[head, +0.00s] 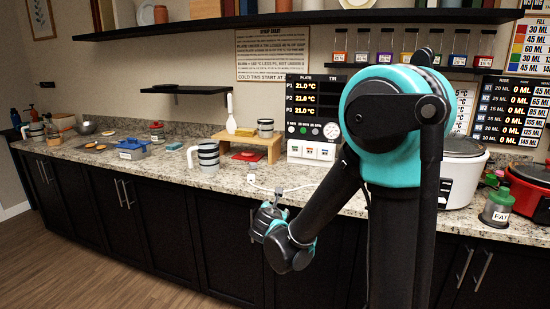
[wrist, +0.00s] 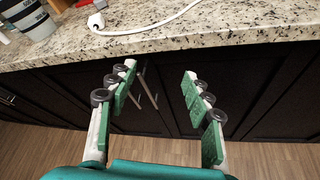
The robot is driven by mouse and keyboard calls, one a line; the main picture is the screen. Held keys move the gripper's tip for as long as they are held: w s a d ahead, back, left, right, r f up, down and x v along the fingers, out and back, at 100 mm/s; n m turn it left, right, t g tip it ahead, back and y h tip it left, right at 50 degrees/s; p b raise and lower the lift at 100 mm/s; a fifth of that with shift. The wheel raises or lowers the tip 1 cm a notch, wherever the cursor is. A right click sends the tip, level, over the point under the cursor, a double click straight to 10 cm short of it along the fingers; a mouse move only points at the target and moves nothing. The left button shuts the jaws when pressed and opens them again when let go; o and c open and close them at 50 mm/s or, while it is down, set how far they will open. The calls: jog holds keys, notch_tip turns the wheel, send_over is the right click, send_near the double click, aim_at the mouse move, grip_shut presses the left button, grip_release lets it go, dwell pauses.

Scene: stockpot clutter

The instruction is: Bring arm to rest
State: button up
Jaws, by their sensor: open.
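My gripper (wrist: 160,100) is open and empty in the wrist view. Its two fingers with green pads stand wide apart, in front of the dark cabinet doors and below the counter edge. In the head view my teal and black arm reaches down and forward from the right. Its wrist end hangs at the counter's front edge, left of the upper arm. The fingers are mostly hidden behind my wrist there.
A granite counter (head: 340,201) runs across above dark cabinets (head: 155,225). A white cable with a plug (wrist: 96,20) lies near its edge. Striped measuring cups (head: 208,158) and a wooden stand (head: 246,143) are left; a white cooker (head: 460,175) is right. The floor (head: 85,270) is clear.

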jog(key=s+d+f+m+g+h, duration=0.1)
jog(key=s+d+f+m+g, duration=0.2)
jog(key=s+d+m, duration=0.35)
jog(key=s+d+f+m+g+h, duration=0.1)
jog(key=s+d+f+m+g, duration=0.2)
jog(key=d+m, duration=0.65)
jog(key=s+d+f+m+g+y, duration=0.1)
jog(key=s+f+m, duration=0.2)
jog(key=s+m, duration=0.3)
jog(key=s+d+f+m+g+y, duration=0.1)
jog(key=s+f+m+g+y, duration=0.1)
jog(key=s+m, duration=0.5)
jog(key=s, duration=0.3)
jog(key=shift+d+f+y, duration=0.3)
jog(key=shift+f, duration=0.1)
